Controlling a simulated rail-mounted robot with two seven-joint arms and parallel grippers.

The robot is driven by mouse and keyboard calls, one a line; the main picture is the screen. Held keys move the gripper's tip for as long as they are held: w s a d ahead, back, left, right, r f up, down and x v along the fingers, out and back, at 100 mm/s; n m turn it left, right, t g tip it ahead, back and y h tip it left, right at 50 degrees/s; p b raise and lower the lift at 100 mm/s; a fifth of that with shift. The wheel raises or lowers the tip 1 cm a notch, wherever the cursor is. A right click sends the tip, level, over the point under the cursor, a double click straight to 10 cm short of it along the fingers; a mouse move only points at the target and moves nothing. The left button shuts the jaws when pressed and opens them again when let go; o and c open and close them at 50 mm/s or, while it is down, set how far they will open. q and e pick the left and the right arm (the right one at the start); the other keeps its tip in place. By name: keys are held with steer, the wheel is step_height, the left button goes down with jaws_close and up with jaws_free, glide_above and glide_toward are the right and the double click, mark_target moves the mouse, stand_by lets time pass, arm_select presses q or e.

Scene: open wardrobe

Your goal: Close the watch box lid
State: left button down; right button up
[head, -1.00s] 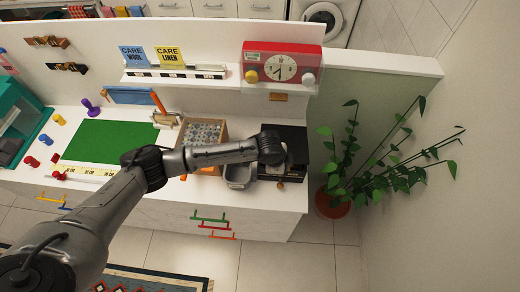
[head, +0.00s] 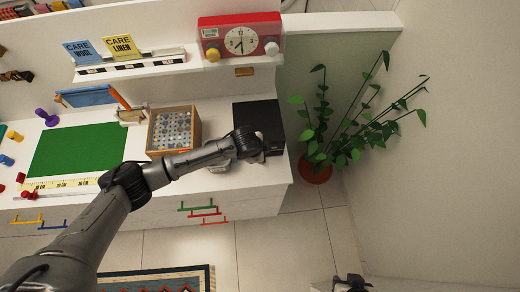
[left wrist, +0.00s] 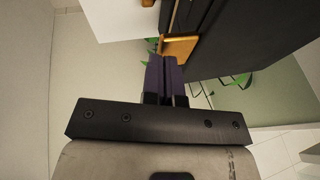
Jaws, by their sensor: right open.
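The black watch box (head: 258,115) stands at the right end of the white counter. Its dark top shows behind my left wrist, and how far the lid stands open I cannot tell. My left gripper (head: 250,148) is at the front of the box; its fingers are hidden in the head view. In the left wrist view its purple fingers (left wrist: 165,75) are together, close to a brass-coloured tab (left wrist: 180,46) on a large black panel (left wrist: 225,35). Whether they touch the tab is unclear. My right gripper (head: 350,284) is open and empty at the bottom edge, far from the box.
A wooden box with a patterned inside (head: 174,128) and a small grey tray (head: 220,164) stand left of the watch box. A red clock (head: 240,38) sits on the shelf behind. A potted plant (head: 316,171) stands right of the counter.

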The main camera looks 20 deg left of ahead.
arm_select(q)
steer(key=s+a+r+n+t+p, duration=0.1)
steer(key=s+r+n+t+p, duration=0.15)
steer(key=r, duration=1.35)
steer(key=s+a+r+n+t+p, duration=0.1)
steer(key=r+n+t+p, duration=0.25)
steer(key=r, duration=1.15)
steer(key=s+a+f+n+g+p, duration=0.2)
steer(key=s+f, duration=0.2)
steer(key=s, duration=0.5)
steer(key=s+a+f+n+g+y+p, duration=0.1)
steer(key=s+a+f+n+g+p, duration=0.1)
steer(key=s, duration=0.8)
steer(key=s+a+f+n+g+p, duration=0.2)
steer(key=s+f, duration=0.4)
steer(key=s, duration=0.4)
steer(key=shift+a+g+y+p, duration=0.35)
steer(key=shift+a+p, duration=0.3)
steer(key=shift+p, duration=0.55)
